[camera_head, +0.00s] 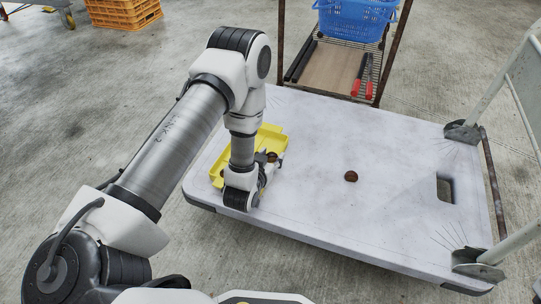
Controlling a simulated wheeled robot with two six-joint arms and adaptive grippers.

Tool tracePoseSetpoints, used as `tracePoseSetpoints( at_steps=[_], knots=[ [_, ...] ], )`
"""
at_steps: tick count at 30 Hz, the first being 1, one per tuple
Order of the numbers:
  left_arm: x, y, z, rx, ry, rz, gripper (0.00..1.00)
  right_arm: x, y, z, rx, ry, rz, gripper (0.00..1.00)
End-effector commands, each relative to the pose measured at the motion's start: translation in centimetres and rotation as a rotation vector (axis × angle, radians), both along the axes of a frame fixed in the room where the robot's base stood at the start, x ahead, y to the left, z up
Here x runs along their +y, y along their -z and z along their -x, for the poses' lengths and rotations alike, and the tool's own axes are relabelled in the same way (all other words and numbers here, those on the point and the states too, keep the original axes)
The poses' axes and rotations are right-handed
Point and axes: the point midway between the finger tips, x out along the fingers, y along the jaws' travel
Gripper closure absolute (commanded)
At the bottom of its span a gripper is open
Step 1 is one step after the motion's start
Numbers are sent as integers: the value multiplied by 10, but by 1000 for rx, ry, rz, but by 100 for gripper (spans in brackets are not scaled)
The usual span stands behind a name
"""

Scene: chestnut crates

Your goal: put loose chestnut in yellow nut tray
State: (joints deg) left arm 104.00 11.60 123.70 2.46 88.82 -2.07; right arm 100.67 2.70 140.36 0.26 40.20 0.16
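A loose brown chestnut (351,176) lies alone on the pale platform of a flat cart (310,215), right of its middle. The yellow nut tray (273,136) sits on the platform's left part, largely hidden behind my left arm. Brown chestnuts (271,157) show at the tray's right side, close to my gripper. My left gripper (272,169) is low at the tray's near right side, left of the loose chestnut and apart from it. Its fingers are small and partly hidden, so I cannot tell whether they are open or hold anything. My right gripper is not in view.
A metal handle frame (510,238) stands at the platform's right end, near a rectangular slot (445,189). Behind the platform is a rack with a blue basket (355,20) and red-handled tools (362,88). An orange crate (123,12) is far left.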

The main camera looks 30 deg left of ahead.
Motion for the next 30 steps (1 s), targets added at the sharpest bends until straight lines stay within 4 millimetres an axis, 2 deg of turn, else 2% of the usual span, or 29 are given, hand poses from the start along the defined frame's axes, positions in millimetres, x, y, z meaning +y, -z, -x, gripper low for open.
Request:
tracePoseSetpoints(
  at_steps=[1, 9, 14, 24, 30],
  knots=[
    [0, 6, 1, 7, 1, 3, 35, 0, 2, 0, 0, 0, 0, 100],
    [0, 8, 2, 9, 1, 3, 35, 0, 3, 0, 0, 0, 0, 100],
    [0, -8, 2, 8, 0, 4, 35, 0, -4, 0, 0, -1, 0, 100],
    [-19, -43, 81, 14, 2, 3, 35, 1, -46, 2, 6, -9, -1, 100],
    [-25, -52, 108, 8, 1, 2, 35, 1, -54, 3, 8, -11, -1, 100]
  ],
)
